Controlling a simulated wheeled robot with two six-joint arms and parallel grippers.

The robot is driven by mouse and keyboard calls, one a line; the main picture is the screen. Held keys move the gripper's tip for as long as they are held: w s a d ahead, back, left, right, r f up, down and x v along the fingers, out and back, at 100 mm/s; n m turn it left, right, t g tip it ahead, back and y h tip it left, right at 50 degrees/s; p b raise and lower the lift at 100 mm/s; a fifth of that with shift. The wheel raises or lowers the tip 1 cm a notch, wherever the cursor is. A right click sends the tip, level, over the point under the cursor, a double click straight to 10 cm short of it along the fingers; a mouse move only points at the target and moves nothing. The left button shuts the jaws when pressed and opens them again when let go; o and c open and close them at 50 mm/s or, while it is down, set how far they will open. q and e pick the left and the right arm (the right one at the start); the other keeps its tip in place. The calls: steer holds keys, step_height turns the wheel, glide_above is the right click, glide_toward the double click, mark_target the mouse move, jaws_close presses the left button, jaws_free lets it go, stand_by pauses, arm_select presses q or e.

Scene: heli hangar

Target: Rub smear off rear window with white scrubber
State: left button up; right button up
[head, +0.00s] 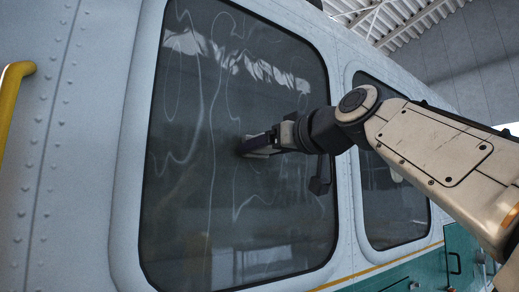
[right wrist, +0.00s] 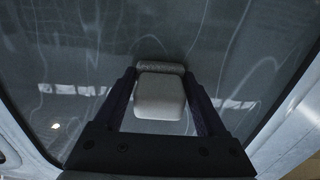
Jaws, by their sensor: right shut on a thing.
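The rear window (head: 250,215) is a large dark pane with rounded corners, and it fills the middle of the head view. Pale wavy streaks, the smear (head: 215,100), run over much of the glass. My right gripper (head: 250,147) reaches in from the right and is at the middle of the pane. In the right wrist view, its two fingers hold the white scrubber (right wrist: 159,95) between them. The scrubber's far, rough end is at the glass; it looks to be touching, but I cannot be certain. My left gripper does not show.
A second, smaller window (head: 395,205) is to the right, partly behind my right arm. A yellow handrail (head: 12,85) sticks out at the left edge. The riveted pale hull (head: 75,150) surrounds the windows, with a green panel (head: 465,255) at lower right.

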mark_target(289, 157)
steer(key=shift+w+d+f+p, duration=0.1)
steer(key=shift+w+d+p, duration=0.05)
steer(key=shift+w+d, duration=1.05)
steer(key=shift+w+d+r+p, duration=0.15)
steer(key=shift+w+d, duration=0.7)
steer(key=shift+d, duration=0.7)
steer(key=shift+w+d+f+p, duration=0.15)
steer(key=shift+w+d, duration=0.85)
steer(key=shift+d, duration=0.4)
steer(key=shift+s+a+b, duration=0.3)
steer(key=shift+s+a, duration=0.8)
steer(key=shift+a, duration=0.4)
steer(key=shift+s+a+b, duration=0.3)
steer(key=shift+s+a, duration=0.8)
steer(key=shift+a, duration=0.4)
steer(key=shift+s+a+b, duration=0.3)
steer(key=shift+s+a, duration=0.8)
steer(key=shift+a, duration=0.4)
steer(key=b+v, duration=0.2)
steer(key=v, duration=0.4)
steer(key=shift+d, duration=0.1)
